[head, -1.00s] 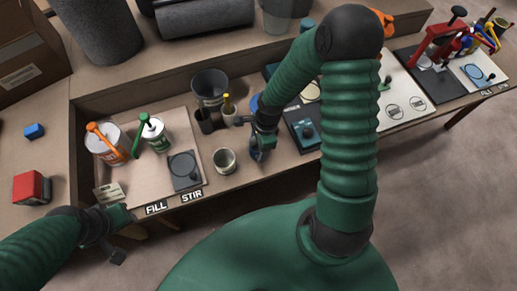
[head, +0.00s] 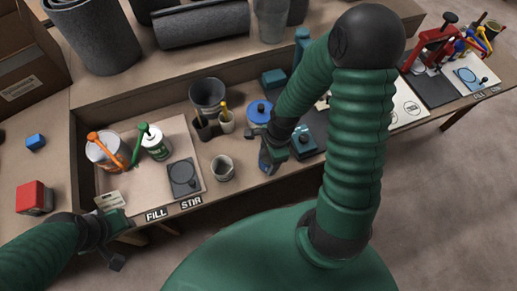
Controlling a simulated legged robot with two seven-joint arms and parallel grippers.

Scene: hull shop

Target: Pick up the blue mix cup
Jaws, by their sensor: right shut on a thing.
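The blue mix cup (head: 264,164) shows only as a small blue patch at the jaws of my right gripper (head: 268,158), mostly hidden by the gripper. My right gripper is shut on it, near the front edge of the bench, right of a grey cup (head: 222,168). I cannot tell whether the blue cup touches the bench. My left gripper (head: 118,241) is empty at the bench's front left, by the FILL label; its jaw opening is unclear.
A board holds orange-handled (head: 104,150) and green-handled (head: 155,142) cans and a dark stir plate (head: 184,178). A dark bucket (head: 208,95), a blue-lidded container (head: 258,111) and a teal device (head: 306,142) stand nearby. Red clamps (head: 436,45) are far right.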

